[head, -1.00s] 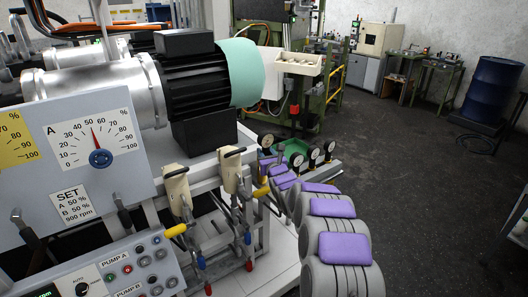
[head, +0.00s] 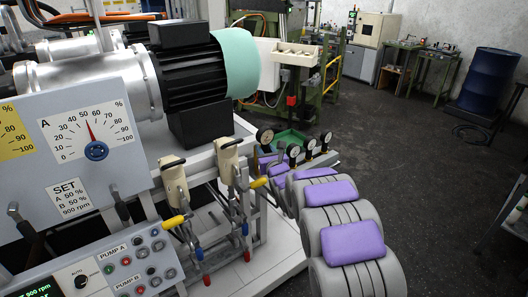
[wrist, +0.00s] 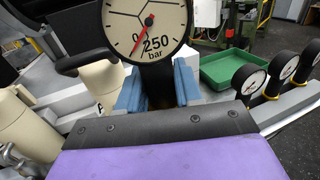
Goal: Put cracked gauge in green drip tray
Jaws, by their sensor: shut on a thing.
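The cracked gauge (wrist: 146,25) has a cream dial marked 250 bar, with dark crack lines across its face and a red needle. The two blue fingers of my gripper (wrist: 158,88) are shut on its dark stem in the wrist view. In the head view the gauge (head: 264,135) is held up, roughly upright, at the far end of my arm. The green drip tray (wrist: 236,82) lies beyond and to the right of the gauge in the wrist view, apart from it. In the head view the tray (head: 291,140) is partly hidden behind other gauges.
Several other gauges (wrist: 249,80) stand in a row on a grey rail, right of and nearer than the tray. A blue drum (head: 490,80) stands far right; the floor between is open.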

